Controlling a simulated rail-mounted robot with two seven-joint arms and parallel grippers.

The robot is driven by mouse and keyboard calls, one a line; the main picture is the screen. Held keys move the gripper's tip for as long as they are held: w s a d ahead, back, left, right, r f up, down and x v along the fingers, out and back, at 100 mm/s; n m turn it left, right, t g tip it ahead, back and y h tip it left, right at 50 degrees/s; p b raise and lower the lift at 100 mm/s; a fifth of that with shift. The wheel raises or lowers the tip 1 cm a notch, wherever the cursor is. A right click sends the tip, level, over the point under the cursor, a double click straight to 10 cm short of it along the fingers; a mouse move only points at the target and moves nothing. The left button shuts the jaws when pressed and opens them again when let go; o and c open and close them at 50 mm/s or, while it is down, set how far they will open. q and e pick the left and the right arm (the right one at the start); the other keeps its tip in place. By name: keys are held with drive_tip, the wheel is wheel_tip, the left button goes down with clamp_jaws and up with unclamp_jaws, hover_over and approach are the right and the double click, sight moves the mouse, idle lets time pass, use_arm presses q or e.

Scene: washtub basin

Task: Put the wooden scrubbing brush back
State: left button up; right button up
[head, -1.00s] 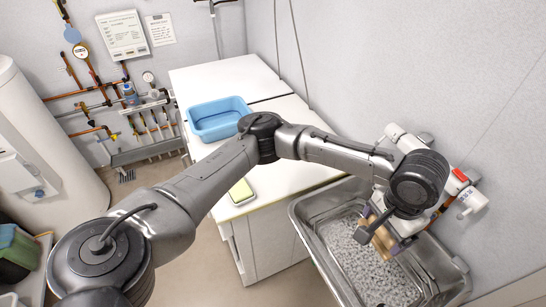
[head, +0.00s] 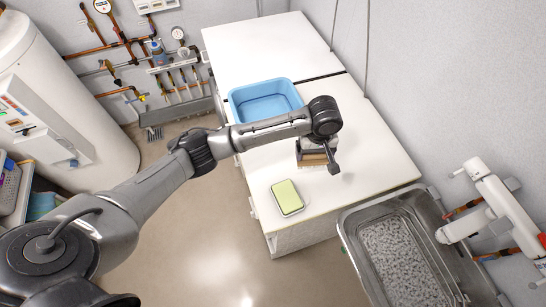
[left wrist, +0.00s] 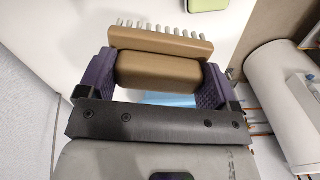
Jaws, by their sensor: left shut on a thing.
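The wooden scrubbing brush (left wrist: 160,72) is a tan block with a row of pale bristles, seen close in the left wrist view. My left gripper (left wrist: 157,78) is shut on it, with a purple finger pad on each side. In the head view, the brush (head: 314,159) is partly hidden under my left gripper (head: 316,152), over the white counter just in front of the blue basin (head: 266,101). I cannot tell whether the brush touches the counter. My right gripper is not in view.
A green-yellow sponge (head: 287,196) lies near the front edge of the white counter (head: 365,145). A steel sink (head: 352,232) with a pebbled bottom is at lower right, with a white tap (head: 500,205) on the wall. The counter's right part is clear.

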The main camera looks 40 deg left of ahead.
sight(306, 160)
use_arm(q)
drive_tip(key=f+n, duration=0.1)
drive_tip(key=a+f+p, duration=0.1)
drive_tip(key=f, duration=0.1)
drive_tip(key=s+f+n, duration=0.1)
drive_tip(key=shift+s+a+f+n+p, duration=0.1)
drive_tip(key=shift+a+f+n+p, duration=0.1)
drive_tip(key=shift+n+p, duration=0.15)
drive_tip(key=shift+s+a+f+p, duration=0.2)
drive_tip(key=shift+a+f+p, duration=0.1)
drive_tip(key=shift+a+f, duration=1.55)
drive_tip(key=shift+s+a+f+p, duration=0.25)
drive_tip(key=shift+a+f+p, duration=0.1)
drive_tip(key=shift+a+f, duration=1.5)
drive_tip(key=shift+s+a+f+p, duration=0.2)
drive_tip(key=shift+a+f+p, duration=0.1)
drive_tip(key=shift+a+f, duration=1.5)
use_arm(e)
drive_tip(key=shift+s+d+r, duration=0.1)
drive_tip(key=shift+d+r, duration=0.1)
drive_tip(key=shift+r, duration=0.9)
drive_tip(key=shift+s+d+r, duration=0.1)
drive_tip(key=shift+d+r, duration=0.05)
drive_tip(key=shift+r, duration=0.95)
use_arm(q)
drive_tip(key=o, duration=0.7)
drive_tip(key=shift+f, duration=0.1)
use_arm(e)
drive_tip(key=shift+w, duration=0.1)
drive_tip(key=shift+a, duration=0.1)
